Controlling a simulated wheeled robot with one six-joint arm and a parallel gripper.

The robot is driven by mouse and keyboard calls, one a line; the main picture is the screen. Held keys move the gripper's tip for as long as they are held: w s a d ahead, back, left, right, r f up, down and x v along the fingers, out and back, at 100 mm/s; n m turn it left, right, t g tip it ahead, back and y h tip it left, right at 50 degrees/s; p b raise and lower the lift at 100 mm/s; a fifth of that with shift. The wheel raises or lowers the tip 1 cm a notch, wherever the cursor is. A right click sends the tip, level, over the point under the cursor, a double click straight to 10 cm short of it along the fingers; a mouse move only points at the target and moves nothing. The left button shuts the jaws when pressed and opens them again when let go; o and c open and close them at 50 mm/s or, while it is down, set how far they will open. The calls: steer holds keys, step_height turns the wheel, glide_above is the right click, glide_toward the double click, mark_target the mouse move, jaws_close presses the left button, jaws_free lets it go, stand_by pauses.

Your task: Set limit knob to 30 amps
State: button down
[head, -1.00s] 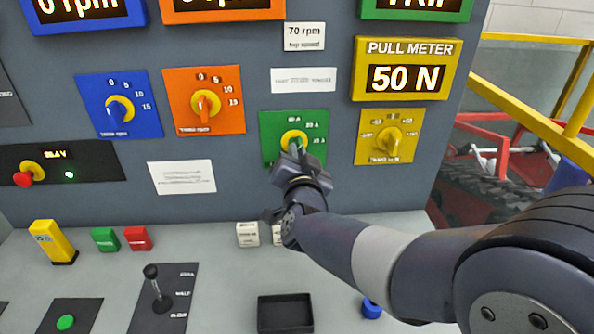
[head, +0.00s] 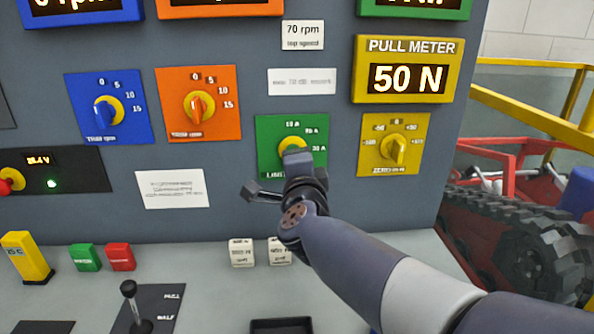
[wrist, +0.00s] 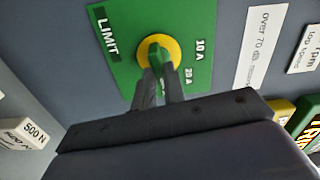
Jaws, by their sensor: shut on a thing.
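The green limit plate (head: 268,150) is on the panel, marked 10 A, 20 A and 30 A around a yellow-ringed knob (head: 290,145). My gripper (head: 297,158) covers the knob's lower part in the head view. In the wrist view, my gripper (wrist: 159,80) is shut on the green grip of the limit knob (wrist: 157,50). The grip runs roughly up and down in that picture, crosswise to the plate's upright. The 10 A and 20 A marks show to its right; 30 A is hidden there. I cannot tell exactly which mark it points at.
A yellow zero knob (head: 395,148) is close to the right, under the pull meter (head: 404,78) reading 50 N. Orange (head: 199,107) and blue (head: 108,111) knobs are to the left. Two white weight blocks (head: 242,253) (head: 279,251) stand on the desk below my wrist.

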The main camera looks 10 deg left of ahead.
steer(key=shift+f+m+b, duration=0.15)
steer(key=shift+m+b, duration=0.2)
steer(key=shift+m, duration=0.35)
steer(key=c, duration=1.5)
jaws_free()
steer(key=shift+s, duration=0.1)
steer(key=p+v, duration=0.1)
steer(key=v, duration=0.9)
steer(key=shift+s+d, duration=0.1)
steer(key=shift+s, duration=0.2)
